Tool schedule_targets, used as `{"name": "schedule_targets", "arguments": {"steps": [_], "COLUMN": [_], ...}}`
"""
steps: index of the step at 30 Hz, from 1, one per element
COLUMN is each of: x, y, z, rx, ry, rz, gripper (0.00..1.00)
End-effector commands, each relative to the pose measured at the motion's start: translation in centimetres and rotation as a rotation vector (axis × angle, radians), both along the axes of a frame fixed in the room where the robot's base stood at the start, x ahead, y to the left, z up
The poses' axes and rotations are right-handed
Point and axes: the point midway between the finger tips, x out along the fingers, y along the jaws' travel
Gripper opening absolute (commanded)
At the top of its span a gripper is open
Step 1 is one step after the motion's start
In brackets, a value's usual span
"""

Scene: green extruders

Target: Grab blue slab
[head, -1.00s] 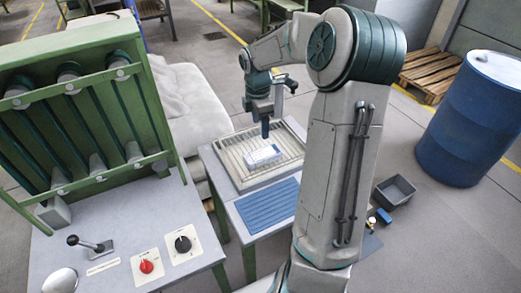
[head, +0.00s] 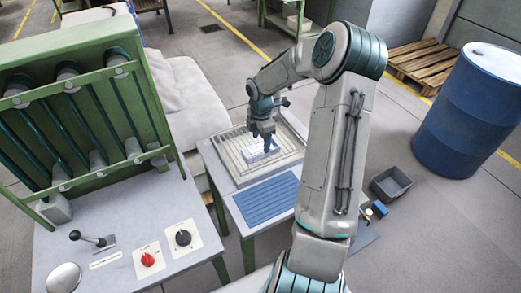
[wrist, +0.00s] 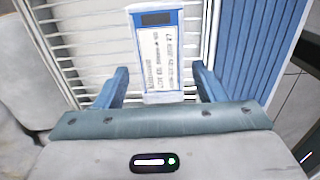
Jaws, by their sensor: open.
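The blue slab (wrist: 158,17), with a large white printed label and a dark window at its far end, lies on a pale slatted tray (head: 233,162). It also shows in the head view (head: 254,154), partly hidden by my gripper. My gripper (wrist: 160,72) is open, with its two blue fingers on either side of the slab's near part in the wrist view. I see gaps between the fingers and the slab. In the head view my gripper (head: 264,143) is right over the tray; I cannot tell its exact height above the slab.
A blue ribbed mat (head: 267,201) lies beside the tray on the same small table. A green rack (head: 75,110) and a control bench with knobs (head: 150,258) stand at the left. A grey bin (head: 391,184) and a blue barrel (head: 466,115) are on the floor at the right.

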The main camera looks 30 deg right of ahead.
Motion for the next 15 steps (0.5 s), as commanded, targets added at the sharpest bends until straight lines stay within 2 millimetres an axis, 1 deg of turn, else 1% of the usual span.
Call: {"name": "schedule_targets", "arguments": {"steps": [3,6,9,15], "x": [-0.1,0.0,0.0,0.0], "y": [0.3,0.2,0.2,0.2], "z": [-1.8,-2.9,-3.4,-3.4], "rx": [0.002,0.001,0.000,0.000], "ry": [0.003,0.002,0.000,-0.001], "rz": [0.001,-0.001,0.000,0.000], "gripper": [0.64,0.64,0.64,0.64]}}
